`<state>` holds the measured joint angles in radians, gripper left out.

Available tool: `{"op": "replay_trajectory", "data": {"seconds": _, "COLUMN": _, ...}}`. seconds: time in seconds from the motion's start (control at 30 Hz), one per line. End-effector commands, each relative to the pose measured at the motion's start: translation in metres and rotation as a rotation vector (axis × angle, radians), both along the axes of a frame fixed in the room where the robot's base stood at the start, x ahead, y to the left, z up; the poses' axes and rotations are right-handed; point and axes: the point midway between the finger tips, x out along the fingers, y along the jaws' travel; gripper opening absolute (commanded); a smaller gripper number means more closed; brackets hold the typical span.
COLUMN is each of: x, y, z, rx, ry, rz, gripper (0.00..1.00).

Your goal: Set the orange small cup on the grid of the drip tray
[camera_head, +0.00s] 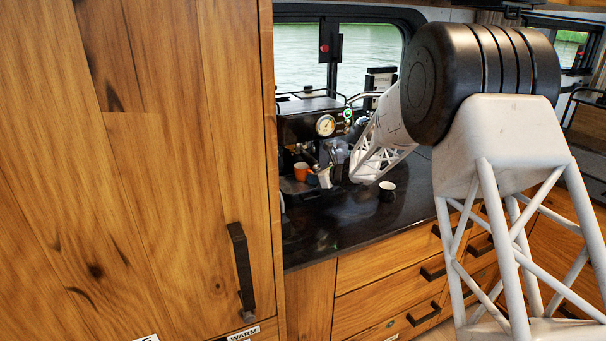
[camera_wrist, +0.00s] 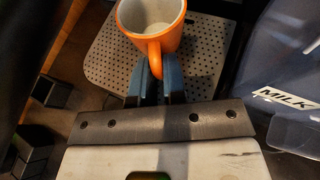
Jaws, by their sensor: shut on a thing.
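The orange small cup (camera_wrist: 153,20) is upright with a pale inside, and its handle points toward my gripper (camera_wrist: 156,88). The gripper's blue-grey fingers are shut on the cup's handle. The cup is over the perforated grid of the drip tray (camera_wrist: 110,65) in the wrist view; I cannot tell whether its base touches the grid. In the head view the cup (camera_head: 301,171) shows small under the front of the coffee machine, and my gripper (camera_head: 314,179) is beside it at the right.
The coffee machine (camera_head: 306,122) stands by the window. A dark cup (camera_head: 387,190) with a light inside stands on the dark counter (camera_head: 350,222). A container labelled MILK (camera_wrist: 285,65) is close at the right of the drip tray. A tall wooden cabinet (camera_head: 130,170) stands at the left.

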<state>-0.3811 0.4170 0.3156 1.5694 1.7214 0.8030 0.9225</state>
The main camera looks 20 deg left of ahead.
Motion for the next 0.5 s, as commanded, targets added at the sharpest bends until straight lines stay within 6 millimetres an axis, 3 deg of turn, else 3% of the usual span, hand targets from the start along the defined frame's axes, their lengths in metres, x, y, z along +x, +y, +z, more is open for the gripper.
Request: {"op": "replay_trajectory", "data": {"seconds": 0.5, "x": 0.0, "y": 0.0, "z": 0.012, "rx": 0.002, "ry": -0.002, "rz": -0.001, "gripper": 0.0}}
